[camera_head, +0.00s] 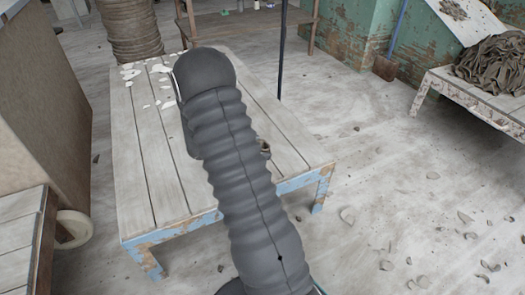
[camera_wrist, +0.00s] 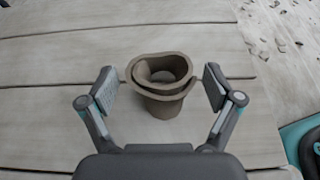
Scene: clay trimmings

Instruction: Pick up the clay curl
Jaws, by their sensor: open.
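The clay curl (camera_wrist: 160,104) is a brown-grey rolled strip with a hollow, spiral top. In the wrist view it sits on the plank tabletop between the two fingers of my gripper (camera_wrist: 161,92). The fingers are spread apart, with a gap on each side of the curl. In the head view only a small part of the curl (camera_head: 265,149) shows, at the right edge of my arm. My arm hides the rest of it and my gripper there.
The low wooden table (camera_head: 148,170) has a worn blue frame. White flakes (camera_head: 130,74) lie at its far left end. Another bench (camera_head: 450,95) at right carries a dark heap (camera_head: 492,62). The floor between is open, with scattered shards (camera_head: 347,215).

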